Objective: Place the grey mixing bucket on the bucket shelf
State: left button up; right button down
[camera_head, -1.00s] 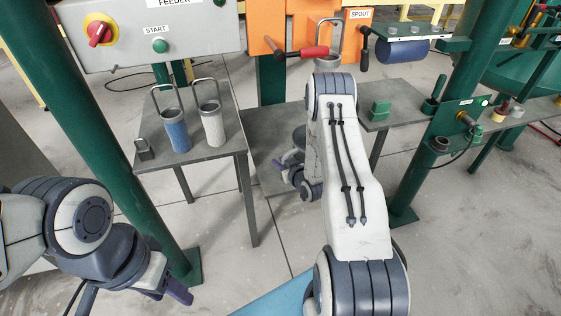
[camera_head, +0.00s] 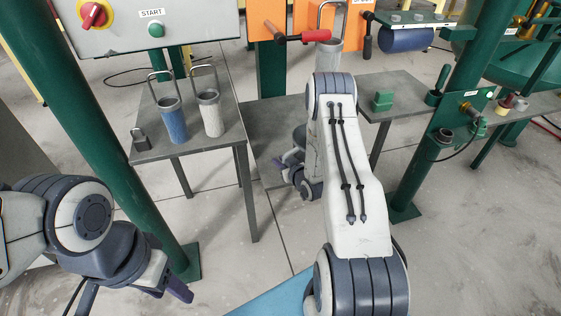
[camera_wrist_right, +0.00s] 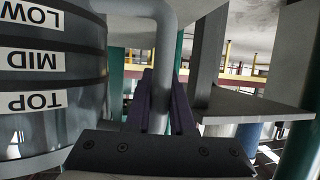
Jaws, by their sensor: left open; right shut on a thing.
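A large grey bucket (camera_wrist_right: 60,115) with upside-down TOP, MID and LOW labels fills the left of the right wrist view. My right gripper (camera_wrist_right: 165,115) is shut on its grey tubular handle (camera_wrist_right: 160,65). In the head view this bucket is mostly or wholly hidden behind my right forearm; the right gripper (camera_head: 287,160) shows at the forearm's left. My left gripper (camera_head: 178,288) is open and empty at lower left. A grey table (camera_head: 205,145) carries a blue bucket (camera_head: 171,122) and a whitish bucket (camera_head: 211,117). No surface is marked as the bucket shelf.
A lower grey platform (camera_head: 262,115) lies right of the table. Another grey bucket (camera_head: 328,58) with a hoop handle stands by the orange spout machine. A small block with a loop (camera_head: 140,140) sits at the table's left edge. Green posts (camera_head: 105,130) flank the area.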

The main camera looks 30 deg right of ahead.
jog(key=shift+f, duration=0.2)
jog(key=shift+c, duration=1.8)
grip_release()
jog(key=v, duration=1)
jog(key=shift+s+b, duration=0.2)
jog(key=shift+b, duration=0.15)
jog(key=shift+r, duration=0.15)
